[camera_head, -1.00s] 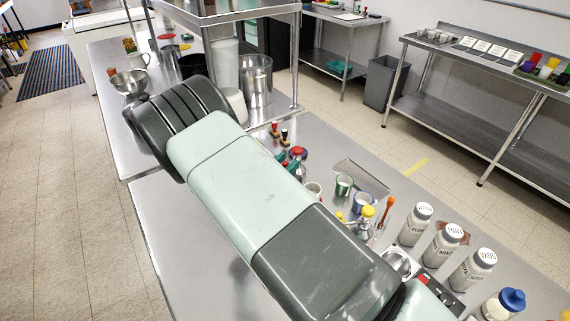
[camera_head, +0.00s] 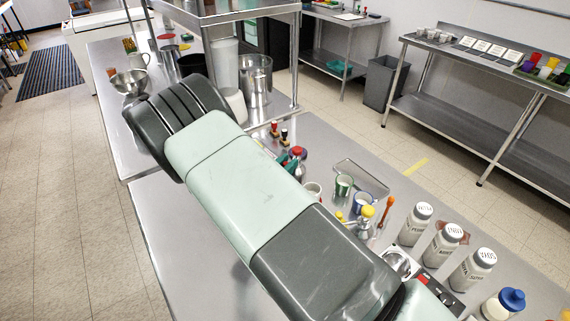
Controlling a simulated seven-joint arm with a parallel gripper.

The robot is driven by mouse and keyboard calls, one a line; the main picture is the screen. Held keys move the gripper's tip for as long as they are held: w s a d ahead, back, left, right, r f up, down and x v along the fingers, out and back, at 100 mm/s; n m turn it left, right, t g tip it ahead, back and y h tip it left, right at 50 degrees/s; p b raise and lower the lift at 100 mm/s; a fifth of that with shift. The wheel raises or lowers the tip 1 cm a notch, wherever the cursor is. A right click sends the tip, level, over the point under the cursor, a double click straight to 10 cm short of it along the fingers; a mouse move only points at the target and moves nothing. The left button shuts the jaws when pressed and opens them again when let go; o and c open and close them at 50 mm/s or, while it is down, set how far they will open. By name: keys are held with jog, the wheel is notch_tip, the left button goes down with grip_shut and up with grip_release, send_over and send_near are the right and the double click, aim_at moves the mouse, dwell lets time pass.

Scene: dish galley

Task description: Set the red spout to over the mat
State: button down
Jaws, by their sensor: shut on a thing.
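I cannot make out the red spout for certain. My own arm crosses the middle of the view and covers much of the near steel counter (camera_head: 170,255). A red-topped item (camera_head: 299,153) stands just beyond my arm, partly hidden. The mat on the counter cannot be told for certain either; a dark striped floor mat (camera_head: 52,72) lies far off at the upper left. My gripper is not in view; the arm runs out at the bottom edge.
White shaker bottles (camera_head: 472,268) and a blue-capped bottle (camera_head: 503,304) stand at the lower right. A green-striped mug (camera_head: 343,186), a blue-and-white mug (camera_head: 362,203) and a yellow-topped item (camera_head: 367,212) stand close beside my arm. The counter left of my arm is bare.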

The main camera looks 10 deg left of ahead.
jog(key=d+n+y, duration=0.1)
jog(key=n+y, duration=0.1)
jog(key=y, duration=0.2)
jog(key=d+n+t+y, duration=0.1)
jog(key=d+n+y, duration=0.1)
jog(key=n+y, duration=0.1)
jog(key=d+n+y, duration=0.2)
jog(key=n+y, duration=0.1)
jog(key=y, duration=0.2)
jog(key=shift+w+r+t+y, duration=0.2)
jog(key=shift+r+t+y, duration=0.05)
jog(key=shift+t+y, duration=0.05)
jog(key=c, duration=1.2)
grip_release()
jog(key=shift+o, duration=0.3)
jog(key=shift+f, duration=0.15)
notch_tip(320, 180, up, 10)
